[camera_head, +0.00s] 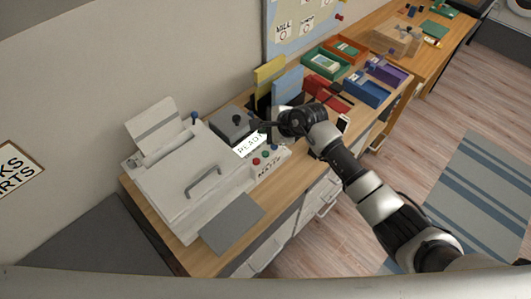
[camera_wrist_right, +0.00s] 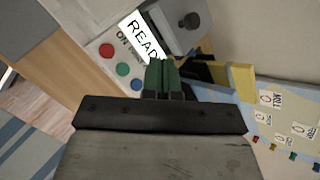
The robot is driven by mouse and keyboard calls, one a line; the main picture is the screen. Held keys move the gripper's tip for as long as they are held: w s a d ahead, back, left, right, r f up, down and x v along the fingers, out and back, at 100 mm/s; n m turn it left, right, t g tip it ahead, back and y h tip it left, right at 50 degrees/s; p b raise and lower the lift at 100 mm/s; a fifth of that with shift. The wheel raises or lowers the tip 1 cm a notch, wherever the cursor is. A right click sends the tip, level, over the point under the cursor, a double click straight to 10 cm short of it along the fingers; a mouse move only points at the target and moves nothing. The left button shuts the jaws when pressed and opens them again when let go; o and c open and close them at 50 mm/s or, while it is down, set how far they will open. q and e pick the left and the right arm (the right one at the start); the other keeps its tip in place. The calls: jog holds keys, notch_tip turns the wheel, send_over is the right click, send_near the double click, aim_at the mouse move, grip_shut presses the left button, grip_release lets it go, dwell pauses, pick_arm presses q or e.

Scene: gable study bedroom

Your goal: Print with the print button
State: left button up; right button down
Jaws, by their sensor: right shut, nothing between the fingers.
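A white printer (camera_head: 180,190) with a grey lid handle stands on the wooden desk. Its front panel has a display reading READY (camera_head: 250,145); it also shows in the right wrist view (camera_wrist_right: 140,35). Red (camera_wrist_right: 106,50), green (camera_wrist_right: 122,69) and blue (camera_wrist_right: 137,85) buttons sit in a row beside the display. The panel lettering is too small or partly hidden to tell which is the print button. My right gripper (camera_head: 263,125) is shut and empty, over the display's end of the panel. In the wrist view its green fingertips (camera_wrist_right: 163,63) overlap the display's lower end. My left gripper is not in view.
A grey box with a dark knob (camera_head: 236,122) stands behind the display. Yellow (camera_head: 269,70) and blue (camera_head: 287,84) folders stand to its right. Coloured trays (camera_head: 365,92) fill the desk further right. A grey flat sheet (camera_head: 231,223) lies in front of the printer.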

jog(key=b, duration=0.5)
send_over(265, 154)
notch_tip(265, 154, down, 7)
jog(key=shift+s+f, duration=0.1)
jog(key=shift+f+b, duration=0.3)
jog(key=shift+f, duration=0.15)
dwell(1.2)
jog(key=shift+f+b, duration=0.4)
jog(key=shift+b, duration=0.1)
